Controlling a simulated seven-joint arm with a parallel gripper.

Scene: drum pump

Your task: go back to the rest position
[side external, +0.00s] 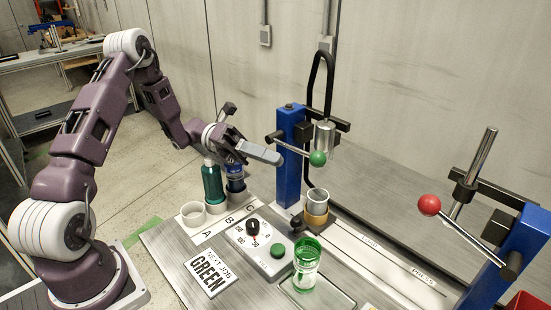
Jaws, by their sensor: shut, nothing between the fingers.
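My gripper (268,155) is shut and empty. It hangs in the air above the back of the work board, pointing right, with its fingertips near the lever that ends in a green ball (318,159). A gap between the fingertips and the lever cannot be judged from this one view. The arm reaches in from the left, bent high at the elbow. A teal bottle (212,183) and a dark blue bottle (235,178) stand below my wrist, partly hidden by it.
A blue post (290,150) carries the green-ball lever. A cup (316,203) stands under the spout. A green glass (306,262) stands in front, beside the dial box (262,247). A red-ball lever (429,204) stands at the right. An empty white ring (193,214) is at left.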

